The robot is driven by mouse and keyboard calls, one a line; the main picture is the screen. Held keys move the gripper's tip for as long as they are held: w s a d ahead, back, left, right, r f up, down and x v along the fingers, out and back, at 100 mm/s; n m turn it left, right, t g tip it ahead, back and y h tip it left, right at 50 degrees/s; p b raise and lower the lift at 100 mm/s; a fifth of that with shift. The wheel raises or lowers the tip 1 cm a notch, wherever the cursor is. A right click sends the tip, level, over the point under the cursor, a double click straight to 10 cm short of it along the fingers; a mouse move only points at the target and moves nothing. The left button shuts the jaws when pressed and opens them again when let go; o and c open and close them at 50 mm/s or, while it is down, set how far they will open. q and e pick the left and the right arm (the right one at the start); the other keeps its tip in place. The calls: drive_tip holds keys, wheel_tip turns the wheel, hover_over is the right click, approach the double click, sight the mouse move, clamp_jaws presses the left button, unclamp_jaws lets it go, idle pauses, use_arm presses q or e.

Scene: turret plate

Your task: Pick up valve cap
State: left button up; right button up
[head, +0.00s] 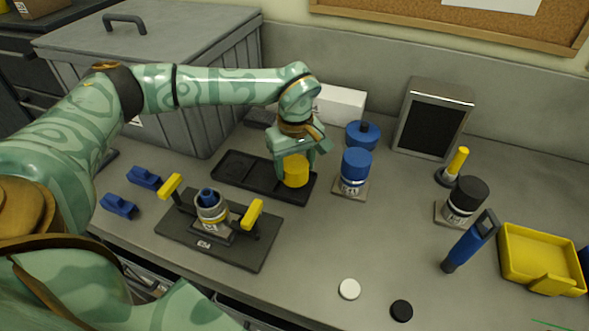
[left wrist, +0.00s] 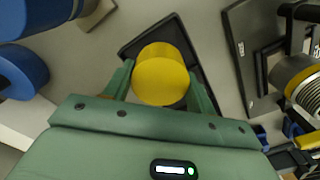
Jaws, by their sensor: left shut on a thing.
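The valve cap, seen as a yellow cylinder (head: 296,173), is at the right end of the black tray (head: 236,176). My left gripper (head: 295,160) comes down over it from above and is shut on it. In the left wrist view the yellow cap (left wrist: 161,78) sits between the two green fingers, with the dark tray (left wrist: 131,48) behind it. I cannot tell whether the cap rests on the tray or is just above it. My right gripper is not in view.
A dark turret plate (head: 182,236) with yellow handles and a valve body (head: 212,210) stands in front of the tray. A blue-capped jar (head: 355,168) stands close to the right of the gripper. A yellow bin (head: 540,258) is at far right.

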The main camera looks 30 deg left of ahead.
use_arm(q)
drive_tip(key=s+a+r+p, duration=0.3)
drive_tip(key=s+r+p, duration=0.4)
drive_tip(key=s+r, duration=0.6)
drive_tip(key=shift+s+a+r+p, duration=0.2)
drive_tip(key=shift+s+r+p, duration=0.15)
drive_tip(key=shift+r, duration=0.6)
